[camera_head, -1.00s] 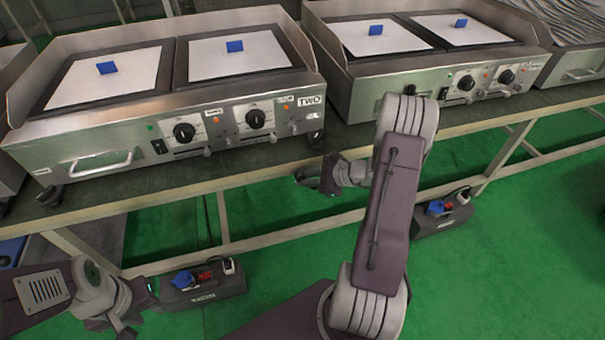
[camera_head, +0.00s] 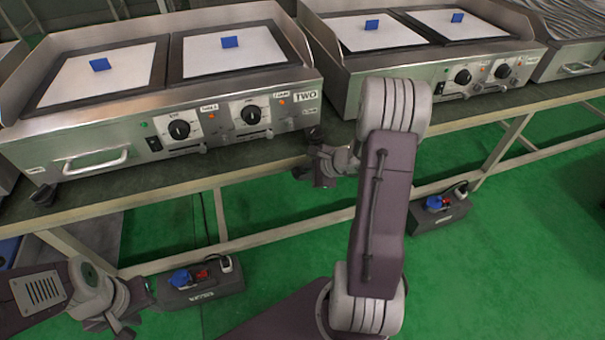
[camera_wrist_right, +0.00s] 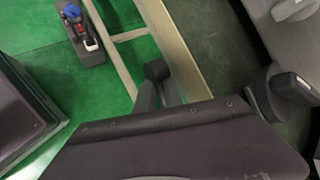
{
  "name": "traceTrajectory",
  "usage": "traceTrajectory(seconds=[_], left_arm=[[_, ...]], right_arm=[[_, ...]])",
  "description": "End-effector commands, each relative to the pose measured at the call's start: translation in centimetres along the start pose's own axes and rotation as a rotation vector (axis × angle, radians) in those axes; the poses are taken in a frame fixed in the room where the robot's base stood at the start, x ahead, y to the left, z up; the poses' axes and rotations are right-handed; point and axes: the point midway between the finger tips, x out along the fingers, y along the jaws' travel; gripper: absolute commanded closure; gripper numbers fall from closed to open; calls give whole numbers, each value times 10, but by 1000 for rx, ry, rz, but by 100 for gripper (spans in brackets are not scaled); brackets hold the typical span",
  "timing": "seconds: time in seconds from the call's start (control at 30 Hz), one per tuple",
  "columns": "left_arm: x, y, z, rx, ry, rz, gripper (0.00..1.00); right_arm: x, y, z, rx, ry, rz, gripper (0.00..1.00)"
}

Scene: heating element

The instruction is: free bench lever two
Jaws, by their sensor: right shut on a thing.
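The heating unit marked TWO (camera_head: 307,95) stands on the bench at the left in the head view, with two dials and small front levers. My right gripper (camera_head: 318,166) is at the bench's front edge, just below that unit's right front corner. In the right wrist view its two fingers (camera_wrist_right: 159,92) are shut on a dark rounded lever end (camera_wrist_right: 157,70) beside the bench rail. The rest of this lever is hidden. My left gripper (camera_head: 122,326) is low at the left, away from the bench, and its jaws are too unclear to read.
A second heating unit (camera_head: 400,90) stands to the right on the same bench (camera_head: 150,178). Bench rails and legs run below. Socket boxes (camera_head: 200,284) (camera_head: 438,212) lie on the green floor, which is otherwise mostly clear.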

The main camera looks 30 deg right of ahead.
Motion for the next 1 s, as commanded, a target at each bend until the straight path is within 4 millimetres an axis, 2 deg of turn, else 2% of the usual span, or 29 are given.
traceTrajectory(seconds=[0.17,0.2,0.27,0.6,0.8,0.87,1.0], left_arm=[[0,0,0,0,0,0,64],[0,0,0,0,0,0,64],[0,0,0,0,0,0,64],[-3,0,0,0,0,0,64],[-10,0,-1,0,0,0,64],[1,0,0,0,0,0,64],[41,-1,4,0,0,0,64]], right_arm=[[0,1,0,1,0,2,100],[0,1,0,1,0,2,79],[0,1,0,2,0,2,66],[0,0,0,22,-26,0,66],[5,4,-2,172,-244,0,66],[12,8,-5,238,-345,-1,66],[22,15,-5,384,-570,-2,66]])
